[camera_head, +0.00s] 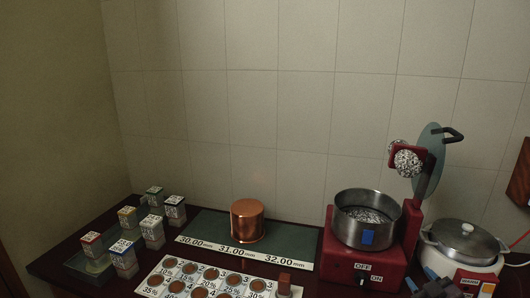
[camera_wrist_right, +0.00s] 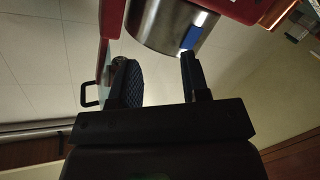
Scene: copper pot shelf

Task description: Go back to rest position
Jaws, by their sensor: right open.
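My right gripper (camera_head: 436,287) shows at the bottom right of the head view, in front of the red machine and the white cooker. In the right wrist view its two fingers (camera_wrist_right: 158,78) stand apart with nothing between them, so it is open and empty. A steel bowl (camera_wrist_right: 172,28) with a blue tag is beyond the fingertips there. My left gripper is in no view. A copper pot (camera_head: 247,221) stands upright on a dark green mat (camera_head: 205,228) marked 30.00, 31.00 and 32.00 mm.
The red machine (camera_head: 345,262) bears the steel bowl and an OFF/ON switch. A lidded white cooker (camera_head: 462,246) stands at right. Several small labelled boxes (camera_head: 153,232) stand at left. A chart (camera_head: 158,283) of brown discs lies in front. A tiled wall (camera_head: 260,110) closes the back.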

